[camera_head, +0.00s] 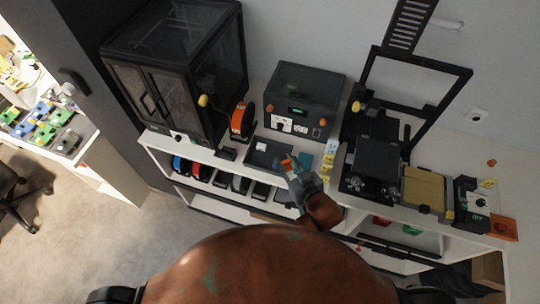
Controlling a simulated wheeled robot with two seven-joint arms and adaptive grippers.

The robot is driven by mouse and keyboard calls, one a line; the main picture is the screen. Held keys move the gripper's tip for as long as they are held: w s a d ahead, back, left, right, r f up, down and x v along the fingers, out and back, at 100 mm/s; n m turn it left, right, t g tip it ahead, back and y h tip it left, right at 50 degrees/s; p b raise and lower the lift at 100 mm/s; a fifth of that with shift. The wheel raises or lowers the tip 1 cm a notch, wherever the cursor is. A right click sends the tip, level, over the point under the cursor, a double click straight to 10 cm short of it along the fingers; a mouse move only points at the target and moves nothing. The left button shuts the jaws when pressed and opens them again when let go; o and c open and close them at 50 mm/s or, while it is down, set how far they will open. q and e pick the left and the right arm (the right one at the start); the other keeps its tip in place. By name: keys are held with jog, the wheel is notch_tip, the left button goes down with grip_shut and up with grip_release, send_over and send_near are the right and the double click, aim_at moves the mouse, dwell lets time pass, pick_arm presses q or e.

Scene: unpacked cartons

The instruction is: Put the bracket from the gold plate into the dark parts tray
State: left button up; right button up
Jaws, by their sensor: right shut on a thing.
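My right gripper (293,170) reaches up from the lower middle to the shelf top, at the right edge of the dark parts tray (262,154). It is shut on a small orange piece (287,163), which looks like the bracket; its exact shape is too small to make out. I cannot tell whether the piece touches the tray. The tray is flat, with a small light label near its upper left. The gold plate (424,188) lies farther right on the same top, and nothing shows on it. My left gripper is not in view.
A dark printer enclosure (180,75) and an orange spool (242,121) stand left of the tray. A grey box (303,100) stands behind it. Yellow notes (327,169) and a black open-frame machine (373,165) stand to the right. Filled shelves lie below.

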jog(key=a+f, duration=0.1)
jog(key=a, duration=0.1)
send_over(265, 150)
jog(key=s+d, duration=0.1)
jog(key=s, duration=0.2)
notch_tip(265, 150, down, 8)
jog(key=shift+w+d+f, duration=0.1)
jog(key=shift+d+f, duration=0.05)
jog(key=shift+f, duration=0.1)
jog(key=shift+w+a+f+b, duration=0.2)
jog(key=shift+w+f+b, duration=0.15)
jog(key=shift+f, duration=0.15)
notch_tip(265, 150, down, 3)
jog(key=shift+r, duration=0.1)
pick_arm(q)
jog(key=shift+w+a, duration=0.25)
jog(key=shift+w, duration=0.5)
pick_arm(e)
jog(key=shift+f, duration=0.2)
